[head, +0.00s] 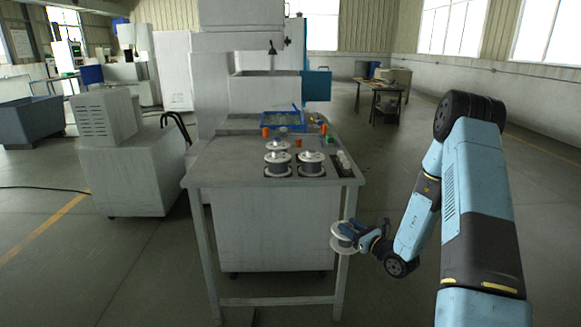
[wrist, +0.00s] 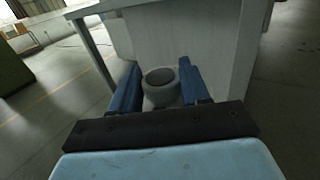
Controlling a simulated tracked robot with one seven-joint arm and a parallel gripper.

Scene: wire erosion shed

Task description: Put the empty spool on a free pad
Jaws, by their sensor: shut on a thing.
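The empty spool (head: 339,243), with pale flanges, is held in my gripper (head: 356,234), low beside the front right leg of the table (head: 215,178). In the wrist view my gripper (wrist: 160,78) has its blue fingers on both sides of the spool (wrist: 161,95), whose dark round bore shows. Wound grey spools stand upright on the tabletop: a front left one (head: 278,164), a front right one (head: 311,164) and a smaller-looking one behind (head: 278,146). Dark pads show partly under them. I cannot make out a clearly bare pad from here.
A blue tray (head: 284,127) lies at the back of the tabletop. Small orange pieces (head: 298,143) and a pale item on the right edge (head: 345,162) are near the spools. A tall machine (head: 240,70) stands behind.

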